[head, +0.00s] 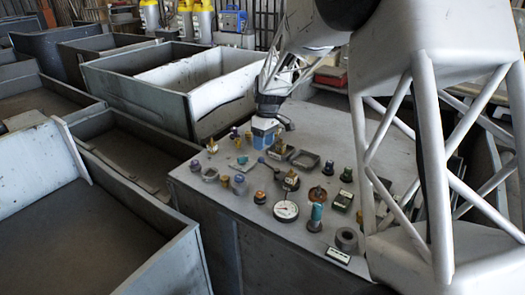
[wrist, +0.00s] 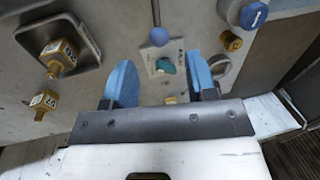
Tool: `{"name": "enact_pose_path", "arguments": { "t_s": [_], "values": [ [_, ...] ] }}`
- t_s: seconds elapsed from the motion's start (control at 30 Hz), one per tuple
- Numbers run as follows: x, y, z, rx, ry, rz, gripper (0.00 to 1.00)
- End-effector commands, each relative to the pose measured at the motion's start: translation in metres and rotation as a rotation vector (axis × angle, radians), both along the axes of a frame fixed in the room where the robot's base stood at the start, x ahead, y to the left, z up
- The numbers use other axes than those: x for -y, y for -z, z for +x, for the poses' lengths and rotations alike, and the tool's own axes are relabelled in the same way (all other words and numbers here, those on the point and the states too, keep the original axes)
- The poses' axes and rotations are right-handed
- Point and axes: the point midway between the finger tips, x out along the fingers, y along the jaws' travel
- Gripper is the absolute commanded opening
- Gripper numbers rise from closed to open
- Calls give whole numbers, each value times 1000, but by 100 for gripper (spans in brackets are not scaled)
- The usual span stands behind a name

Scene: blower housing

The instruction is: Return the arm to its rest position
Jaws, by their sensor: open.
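My gripper (wrist: 163,82) shows in the wrist view with its two blue fingers apart and nothing between them. In the head view my gripper (head: 265,131) is above the far edge of the grey work surface (head: 232,201), over the small parts there. A light plate with a teal piece (wrist: 166,66) lies on the surface beyond the fingertips. My arm reaches in from the right in the head view and hides part of the surface.
Several small parts stand on the surface, among them a white dial gauge (head: 286,211), a teal-topped cylinder (head: 316,216) and a dark ring (head: 346,239). A brass fitting in a tray (wrist: 58,55) is left in the wrist view. Open metal bins (head: 185,85) stand left and behind.

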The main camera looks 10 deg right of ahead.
Motion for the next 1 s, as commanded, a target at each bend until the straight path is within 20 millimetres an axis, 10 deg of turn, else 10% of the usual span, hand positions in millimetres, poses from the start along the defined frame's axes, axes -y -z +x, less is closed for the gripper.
{"name": "enact_pose_path", "arguments": {
  "t_s": [0.67,1.0],
  "values": [
    [2,-16,0,2,3,-1,52],
    [4,-46,-41,29,81,-26,52]
  ]
}}
